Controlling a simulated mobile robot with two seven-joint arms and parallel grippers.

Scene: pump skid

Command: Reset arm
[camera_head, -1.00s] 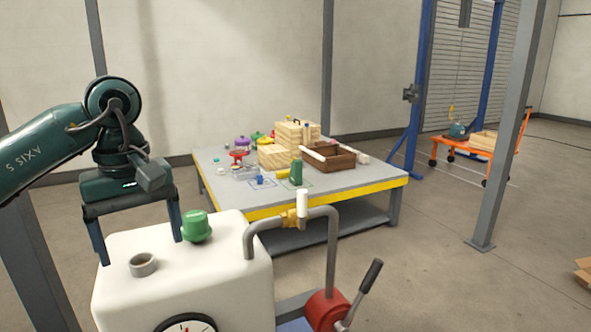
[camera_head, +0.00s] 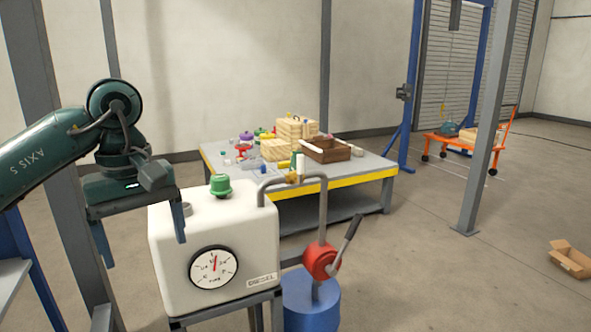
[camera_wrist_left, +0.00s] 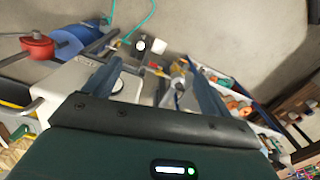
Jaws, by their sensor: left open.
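My left gripper (camera_head: 145,252) hangs at the left of the head view, fingers pointing down and spread, with nothing between them. It is in front of the left side of a white diesel tank (camera_head: 240,230); whether it touches the tank cannot be told. The wrist view also shows the gripper (camera_wrist_left: 152,68) open, its two fingers apart. A green cap (camera_head: 220,185) sits on the tank top, beside a grey neck (camera_head: 182,209) partly hidden by the gripper. My right gripper is in neither view.
A round gauge (camera_head: 213,268) is on the tank front. A red pump (camera_head: 320,261) with a lever stands on a blue drum (camera_head: 311,302). Behind is a yellow-edged table (camera_head: 350,181) with boxes and small items. An orange cart (camera_head: 448,142) and open floor lie to the right.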

